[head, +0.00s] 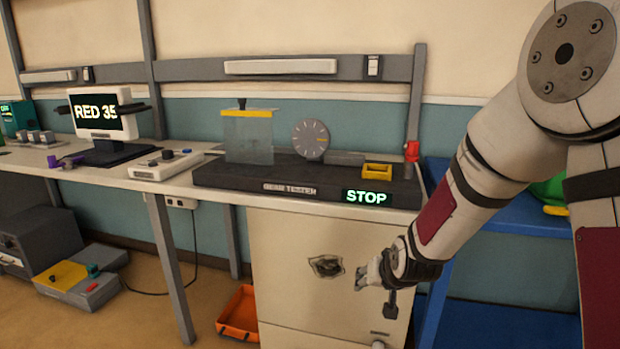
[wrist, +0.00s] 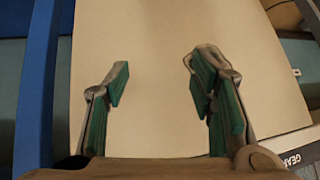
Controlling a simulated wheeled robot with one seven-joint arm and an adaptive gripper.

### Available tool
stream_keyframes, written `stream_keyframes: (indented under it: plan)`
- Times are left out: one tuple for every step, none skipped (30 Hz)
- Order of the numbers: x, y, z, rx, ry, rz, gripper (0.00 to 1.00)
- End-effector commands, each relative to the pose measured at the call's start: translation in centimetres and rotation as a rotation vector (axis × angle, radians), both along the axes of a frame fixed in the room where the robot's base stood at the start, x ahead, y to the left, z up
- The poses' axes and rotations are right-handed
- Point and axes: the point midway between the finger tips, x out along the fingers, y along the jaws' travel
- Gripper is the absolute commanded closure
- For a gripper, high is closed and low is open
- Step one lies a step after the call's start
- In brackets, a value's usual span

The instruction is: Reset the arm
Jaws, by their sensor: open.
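My gripper (head: 366,275) is at the end of my arm, in front of the beige cabinet panel under the bench in the head view. In the wrist view my gripper (wrist: 158,88) shows two green-padded fingers spread well apart. Nothing is between them but the plain beige panel (wrist: 140,40) behind. My arm comes in from the right side of the head view and slants down to the left. The gripper is below the level of the bench top.
A gear tester (head: 300,186) with a lit STOP sign (head: 366,197) stands on the bench above. A blue shelf unit (head: 500,213) is behind my arm. An orange bin (head: 240,315) and a grey case (head: 80,290) are on the floor at left.

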Motion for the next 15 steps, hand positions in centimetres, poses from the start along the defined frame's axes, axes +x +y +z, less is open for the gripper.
stream_keyframes:
  plan:
    - [-1.4,-0.2,1.9,-0.013,0.021,0.008,0.49]
    - [-2.3,-0.3,2.7,-0.021,0.041,0.013,0.49]
    - [-3.5,-0.5,3.8,-0.031,0.066,0.018,0.49]
    - [-4.6,-0.6,4.5,-0.038,0.086,0.022,0.49]
    - [-5.6,-0.7,5.2,-0.045,0.105,0.027,0.49]
    - [-7.0,-0.9,6.2,-0.053,0.131,0.032,0.49]
    - [-8.1,-1.0,6.9,-0.061,0.152,0.036,0.49]
    - [-9.3,-1.1,7.6,-0.066,0.17,0.038,0.49]
    - [-10.8,-1.3,8.4,-0.074,0.196,0.043,0.49]
    - [-12.1,-1.5,9.0,-0.08,0.217,0.045,0.49]
    - [-13.3,-1.6,9.6,-0.084,0.237,0.047,0.49]
    - [-14.9,-1.8,10.4,-0.091,0.262,0.05,0.49]
    - [-16.2,-1.9,10.9,-0.095,0.282,0.052,0.49]
    - [-17.6,-2.1,11.4,-0.099,0.303,0.053,0.49]
    - [-19.3,-2.2,12.1,-0.104,0.328,0.055,0.49]
